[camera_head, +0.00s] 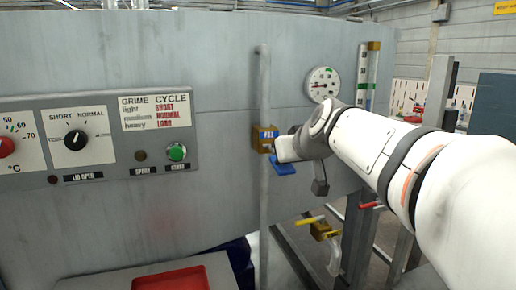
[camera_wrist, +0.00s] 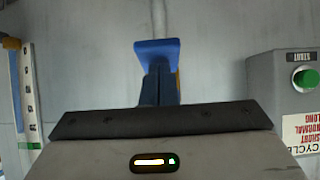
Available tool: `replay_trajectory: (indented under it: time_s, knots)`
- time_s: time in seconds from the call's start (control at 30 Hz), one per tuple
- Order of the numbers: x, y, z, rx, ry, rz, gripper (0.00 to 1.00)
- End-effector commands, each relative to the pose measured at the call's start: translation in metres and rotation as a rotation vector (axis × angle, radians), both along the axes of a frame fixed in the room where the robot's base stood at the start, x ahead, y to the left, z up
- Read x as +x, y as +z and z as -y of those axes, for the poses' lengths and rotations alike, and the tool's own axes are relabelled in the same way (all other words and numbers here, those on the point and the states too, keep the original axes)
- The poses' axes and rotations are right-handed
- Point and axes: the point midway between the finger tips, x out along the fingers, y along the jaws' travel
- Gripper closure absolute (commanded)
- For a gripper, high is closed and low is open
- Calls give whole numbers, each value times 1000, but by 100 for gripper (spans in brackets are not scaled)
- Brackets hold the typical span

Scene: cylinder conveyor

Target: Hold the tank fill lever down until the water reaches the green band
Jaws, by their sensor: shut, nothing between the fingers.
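The fill lever (camera_head: 284,167) is a blue paddle below a yellow box with a blue label (camera_head: 265,138) on the tank wall. My gripper (camera_head: 281,150) is shut and empty, just above the paddle; I cannot tell whether it touches it.
A control panel (camera_head: 105,178) with knobs and a green button is on the left. A vertical grey pipe (camera_head: 264,210) runs close left of my gripper. A round dial (camera_head: 322,84) is above my arm. A yellow-handled valve (camera_head: 322,230) and a red tray (camera_head: 172,279) are lower down.

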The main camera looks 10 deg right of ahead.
Motion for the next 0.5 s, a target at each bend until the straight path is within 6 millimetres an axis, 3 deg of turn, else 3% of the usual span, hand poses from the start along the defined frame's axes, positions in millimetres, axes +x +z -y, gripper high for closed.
replay_trajectory:
  time_s: [0.5]
  knots:
    - [0, -10, 0, 0, 1, -11, 100]
